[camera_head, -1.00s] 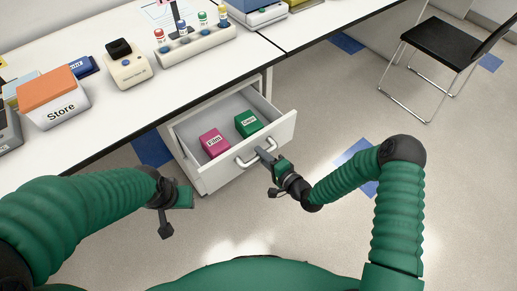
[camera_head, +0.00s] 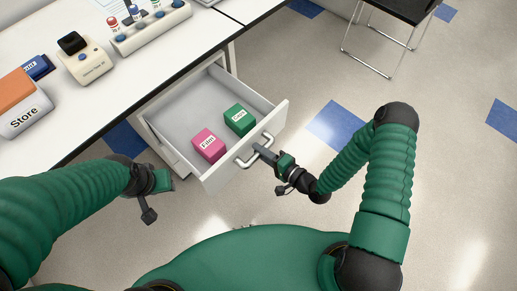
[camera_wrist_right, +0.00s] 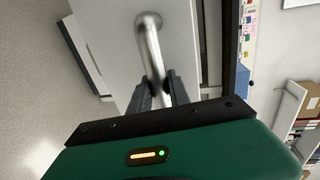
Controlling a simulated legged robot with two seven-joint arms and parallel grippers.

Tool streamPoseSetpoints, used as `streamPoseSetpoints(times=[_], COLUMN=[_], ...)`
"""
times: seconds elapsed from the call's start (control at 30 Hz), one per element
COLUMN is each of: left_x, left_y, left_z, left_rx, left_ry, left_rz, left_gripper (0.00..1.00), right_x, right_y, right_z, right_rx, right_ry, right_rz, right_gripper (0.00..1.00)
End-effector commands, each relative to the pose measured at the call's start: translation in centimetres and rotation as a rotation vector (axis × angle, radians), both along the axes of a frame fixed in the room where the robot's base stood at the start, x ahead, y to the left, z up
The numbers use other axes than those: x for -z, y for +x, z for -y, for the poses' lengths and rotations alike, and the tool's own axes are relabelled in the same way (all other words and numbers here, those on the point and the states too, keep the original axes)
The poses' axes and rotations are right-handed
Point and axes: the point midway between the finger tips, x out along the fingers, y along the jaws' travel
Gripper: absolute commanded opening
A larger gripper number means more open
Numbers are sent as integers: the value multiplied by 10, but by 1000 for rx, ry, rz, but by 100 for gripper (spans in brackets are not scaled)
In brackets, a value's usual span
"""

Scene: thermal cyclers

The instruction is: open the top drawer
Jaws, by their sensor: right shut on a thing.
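The white top drawer (camera_head: 243,150) stands pulled out from the cabinet under the bench in the head view. A pink box (camera_head: 208,145) and a green box (camera_head: 239,119) lie inside it. My right gripper (camera_head: 257,149) is shut on the drawer's metal handle (camera_head: 244,162). In the right wrist view the handle (camera_wrist_right: 149,40) runs between the two fingers (camera_wrist_right: 158,95). My left gripper (camera_head: 160,190) hangs over the floor left of the drawer, touching nothing that I can see; its finger gap is not clear.
The white bench (camera_head: 190,60) carries an orange-topped Store box (camera_head: 20,105), a small cream device (camera_head: 84,60) and a rack with several coloured vials (camera_head: 150,28). A black chair (camera_head: 400,10) stands at the back right.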

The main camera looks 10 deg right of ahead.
Motion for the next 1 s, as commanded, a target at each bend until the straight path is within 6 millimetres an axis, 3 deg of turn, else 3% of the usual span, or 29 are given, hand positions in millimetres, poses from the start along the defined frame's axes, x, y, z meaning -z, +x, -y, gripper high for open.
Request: streamPoseSetpoints(times=[0.13,0.17,0.3,0.77,0.87,1.0], left_x=[0,0,0,-1,-4,-13], left_y=[0,0,0,0,0,0], left_z=[0,0,0,0,0,0], left_rx=[0,0,0,0,0,0], left_ry=[0,0,0,0,0,0], left_rz=[0,0,0,0,0,0], left_gripper=[36,36,36,36,36,36], right_x=[3,3,2,0,-3,-11], right_y=[2,2,1,-1,-9,-36], right_z=[4,4,3,2,9,29], right_rx=[9,9,6,3,4,7], right_ry=[-8,-8,-5,-2,-3,-2], right_rz=[-2,-2,-1,0,-1,-4], right_gripper=[0,25,43,44,44,44])
